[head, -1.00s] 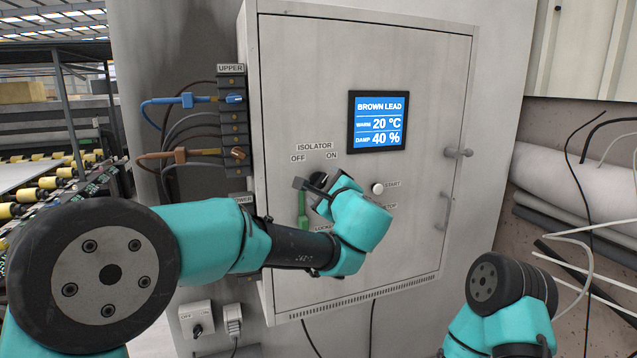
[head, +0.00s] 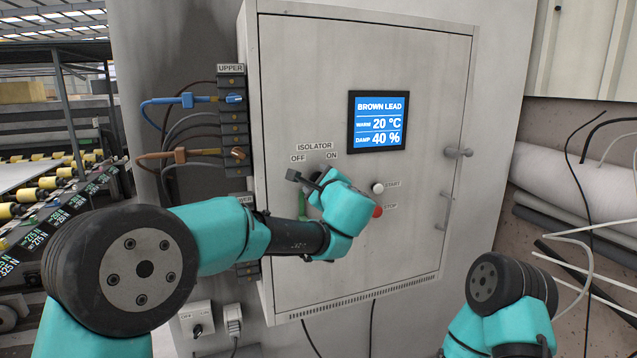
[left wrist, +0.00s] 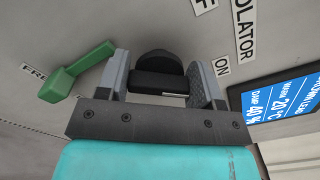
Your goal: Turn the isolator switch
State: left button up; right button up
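The isolator switch is a black knob (left wrist: 158,78) with a bar-shaped grip. In the left wrist view it sits between the two fingers of my left gripper (left wrist: 160,82). The fingers are apart, one on each side of the knob; I cannot tell whether they touch it. In the head view my left gripper (head: 312,182) is at the cabinet door below the OFF and ON labels (head: 315,157) and mostly hides the knob. My right gripper is not in view; only part of my right arm shows at bottom right.
A green lever (head: 302,206) stands just below left of the knob; it also shows in the left wrist view (left wrist: 75,70). START (head: 378,188) and red STOP (head: 377,211) buttons sit close right of my gripper. Cables plug into a terminal strip (head: 232,125) at left.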

pick_arm(q)
jog(key=c, duration=0.4)
jog(key=shift+c, duration=0.2)
jog(key=shift+n, duration=0.4)
jog(key=n, duration=0.5)
jog(key=shift+f+n, duration=0.1)
jog(key=shift+n, duration=0.3)
jog(key=n, duration=0.4)
jog(key=shift+f+n, duration=0.1)
jog(key=shift+n, duration=0.2)
jog(key=n, duration=0.4)
jog(key=shift+f+n, duration=0.1)
jog(key=shift+n, duration=0.3)
